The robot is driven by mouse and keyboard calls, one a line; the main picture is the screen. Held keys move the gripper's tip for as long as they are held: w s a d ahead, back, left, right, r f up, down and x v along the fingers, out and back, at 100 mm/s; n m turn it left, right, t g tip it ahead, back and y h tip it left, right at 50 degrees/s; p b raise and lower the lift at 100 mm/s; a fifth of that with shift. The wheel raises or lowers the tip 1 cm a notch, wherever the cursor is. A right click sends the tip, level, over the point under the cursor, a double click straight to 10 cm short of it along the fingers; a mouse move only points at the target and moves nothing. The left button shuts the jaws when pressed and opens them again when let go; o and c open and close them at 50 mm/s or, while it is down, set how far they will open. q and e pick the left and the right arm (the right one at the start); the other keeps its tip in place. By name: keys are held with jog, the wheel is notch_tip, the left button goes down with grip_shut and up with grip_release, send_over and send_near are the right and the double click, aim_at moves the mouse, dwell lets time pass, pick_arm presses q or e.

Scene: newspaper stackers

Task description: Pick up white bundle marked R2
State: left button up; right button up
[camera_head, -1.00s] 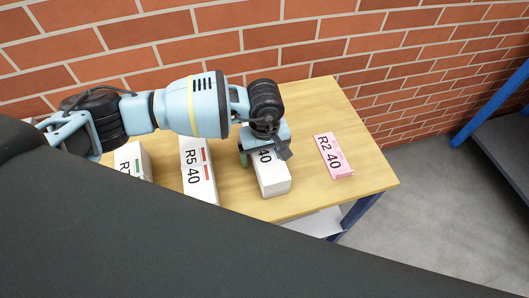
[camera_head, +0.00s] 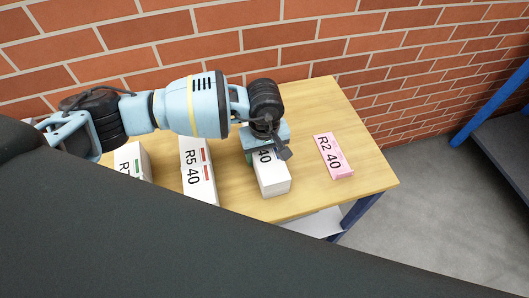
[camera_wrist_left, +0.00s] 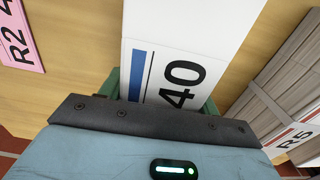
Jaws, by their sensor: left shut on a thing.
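A white bundle (camera_head: 272,181) stands on the wooden table, with "40" showing on its top; the rest of its label is hidden under my left gripper. In the left wrist view the same bundle (camera_wrist_left: 185,35) shows a blue bar and "40". My left gripper (camera_head: 262,158) is over its far end, shut on it, with a green finger at its side; green finger parts (camera_wrist_left: 113,84) also show along both sides in the wrist view. The bundle appears to rest on the table. My right gripper is not in view.
A pink bundle marked R2 40 (camera_head: 333,156) lies to the right. A white bundle marked R5 40 (camera_head: 198,175) and another white bundle (camera_head: 132,160), partly hidden, stand to the left. A brick wall (camera_head: 300,45) runs behind the table (camera_head: 355,115).

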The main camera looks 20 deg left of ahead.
pick_arm(q)
jog(key=shift+w+r, duration=0.1)
jog(key=shift+r, duration=1.35)
jog(key=s+d, duration=0.1)
jog(key=s, duration=0.4)
jog(key=s+d+r, duration=0.1)
jog(key=s, duration=0.4)
jog(key=s+d+r+b, duration=0.1)
jog(key=s+d, duration=0.1)
jog(key=s, duration=0.3)
jog(key=shift+s+r, duration=0.15)
jog(key=shift+s, duration=0.2)
jog(key=shift+a, duration=0.1)
